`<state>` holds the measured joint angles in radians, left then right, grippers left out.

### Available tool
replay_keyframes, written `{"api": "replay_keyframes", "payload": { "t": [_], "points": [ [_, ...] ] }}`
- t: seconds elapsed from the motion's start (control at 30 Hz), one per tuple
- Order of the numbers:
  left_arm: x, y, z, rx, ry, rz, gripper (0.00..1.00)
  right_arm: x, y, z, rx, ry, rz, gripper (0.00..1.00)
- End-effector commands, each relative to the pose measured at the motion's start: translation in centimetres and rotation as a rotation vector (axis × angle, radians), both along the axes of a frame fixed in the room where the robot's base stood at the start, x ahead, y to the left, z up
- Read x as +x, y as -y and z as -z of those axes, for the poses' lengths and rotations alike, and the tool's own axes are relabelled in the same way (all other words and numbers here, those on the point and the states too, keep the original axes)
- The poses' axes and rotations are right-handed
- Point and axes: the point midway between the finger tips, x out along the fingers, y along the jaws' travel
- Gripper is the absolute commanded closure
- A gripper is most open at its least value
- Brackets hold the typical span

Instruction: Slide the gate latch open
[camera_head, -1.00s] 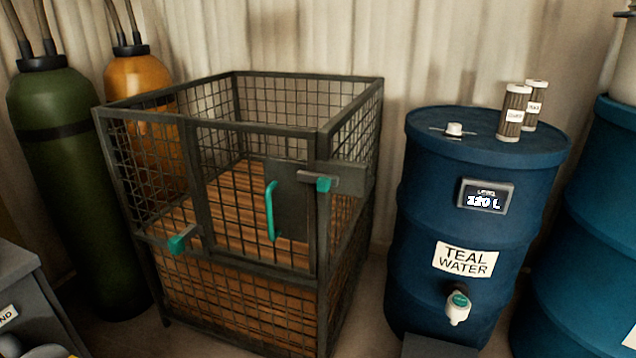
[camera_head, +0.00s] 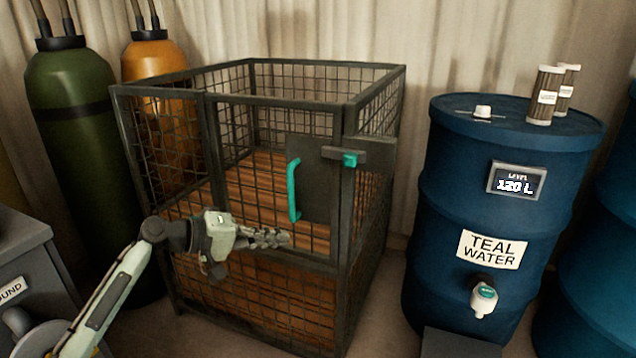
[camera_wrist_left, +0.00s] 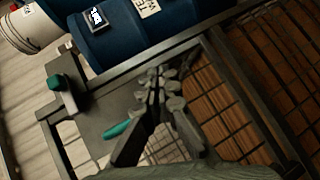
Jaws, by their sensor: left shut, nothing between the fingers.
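The gate (camera_head: 262,190) is a dark wire-mesh panel in the front of a metal cage. It looks closed. A teal vertical handle (camera_head: 293,190) is on its dark plate. The latch has a teal knob (camera_head: 350,160) on a dark bar at the gate's right post. In the left wrist view the latch knob (camera_wrist_left: 56,83) is at the left and the handle (camera_wrist_left: 118,129) is partly behind the fingers. My left gripper (camera_head: 280,238) is shut and empty, in front of the gate's lower part, below the handle and to the lower left of the latch. My right gripper is out of view.
A blue barrel (camera_head: 450,200) labelled teal water stands to the right of the cage. Green (camera_head: 75,130) and orange (camera_head: 150,65) gas cylinders stand at the left. A grey cabinet (camera_head: 25,240) is at the lower left. Free floor shows between cage and barrel.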

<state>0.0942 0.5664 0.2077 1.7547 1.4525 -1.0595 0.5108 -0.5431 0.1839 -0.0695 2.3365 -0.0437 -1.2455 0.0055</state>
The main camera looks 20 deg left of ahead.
Motion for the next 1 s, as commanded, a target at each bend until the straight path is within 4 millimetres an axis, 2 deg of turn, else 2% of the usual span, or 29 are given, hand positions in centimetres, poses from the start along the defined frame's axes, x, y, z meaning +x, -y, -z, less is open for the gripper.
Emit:
{"api": "replay_keyframes", "payload": {
  "t": [0.03,0.1,0.2,0.3,0.43,0.77,1.0],
  "points": [
    [0.7,-0.6,-3.3,-0.076,0.036,0.003,1.0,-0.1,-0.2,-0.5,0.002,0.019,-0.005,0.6],
    [1.0,-1.1,-7.5,-0.178,0.069,0.016,1.0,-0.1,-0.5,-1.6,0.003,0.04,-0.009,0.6],
    [0.8,-1.6,-12.0,-0.283,0.102,0.037,1.0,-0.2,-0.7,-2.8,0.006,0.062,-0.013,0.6],
    [0.6,-2.0,-14.6,-0.344,0.12,0.053,1.0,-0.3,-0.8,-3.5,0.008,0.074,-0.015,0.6],
    [0.4,-2.1,-15.8,-0.373,0.128,0.063,1.0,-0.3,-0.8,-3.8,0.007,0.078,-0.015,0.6],
    [0.5,-1.9,-15.8,-0.373,0.128,0.063,1.0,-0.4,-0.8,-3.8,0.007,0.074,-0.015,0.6],
    [2.5,0.3,-16.0,-0.373,0.13,0.066,1.0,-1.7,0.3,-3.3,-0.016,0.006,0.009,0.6]
  ]
}}
